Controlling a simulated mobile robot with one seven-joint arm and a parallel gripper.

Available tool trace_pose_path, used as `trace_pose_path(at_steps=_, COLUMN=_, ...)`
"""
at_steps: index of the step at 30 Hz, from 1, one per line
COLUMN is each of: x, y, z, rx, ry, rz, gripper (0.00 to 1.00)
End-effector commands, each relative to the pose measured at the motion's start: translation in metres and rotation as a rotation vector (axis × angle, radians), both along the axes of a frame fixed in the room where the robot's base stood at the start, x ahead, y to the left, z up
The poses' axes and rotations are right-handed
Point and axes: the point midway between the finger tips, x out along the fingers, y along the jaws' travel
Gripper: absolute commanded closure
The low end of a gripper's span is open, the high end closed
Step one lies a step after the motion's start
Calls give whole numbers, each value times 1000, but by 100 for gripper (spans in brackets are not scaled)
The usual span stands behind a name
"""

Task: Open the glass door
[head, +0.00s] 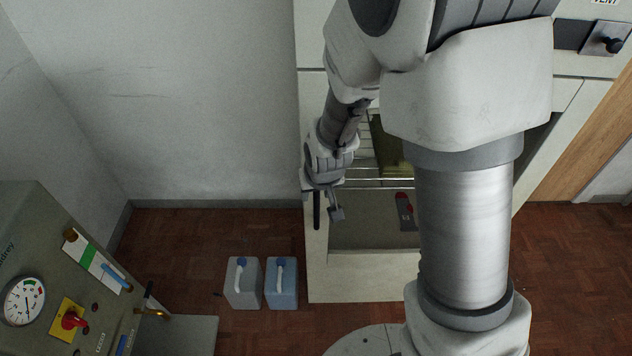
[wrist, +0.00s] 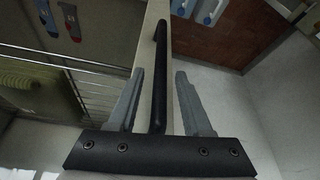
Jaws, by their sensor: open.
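The glass door (head: 374,234) is on the front of a pale cabinet and looks shut, its pale frame around a see-through pane. Its handle (head: 317,212) is a black upright bar on the left side of the frame. My gripper (head: 328,202) is at the handle's upper part in the head view. In the wrist view, the open fingers (wrist: 160,76) stand on either side of the handle (wrist: 160,48), with a gap visible on both sides. The hinge side of the door is hidden behind my arm in the head view.
Wire racks (wrist: 90,75) and a green item (head: 388,147) show behind the glass. Two jugs, one grey (head: 242,284) and one blue (head: 281,284), stand on the floor left of the cabinet. A green machine with a gauge (head: 24,300) is at lower left. Floor between is mostly clear.

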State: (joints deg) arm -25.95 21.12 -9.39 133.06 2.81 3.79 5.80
Motion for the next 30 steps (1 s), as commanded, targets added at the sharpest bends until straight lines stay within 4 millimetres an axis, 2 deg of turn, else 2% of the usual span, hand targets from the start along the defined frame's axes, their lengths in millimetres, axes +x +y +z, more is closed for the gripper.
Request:
trace_pose_path(at_steps=10, x=1, y=0, z=-3, rx=0, ry=0, rz=0, gripper=52)
trace_pose_path(at_steps=18, x=1, y=0, z=-3, rx=0, ry=0, rz=0, gripper=100)
trace_pose_path(at_steps=30, x=1, y=0, z=-2, rx=0, ry=0, rz=0, gripper=100)
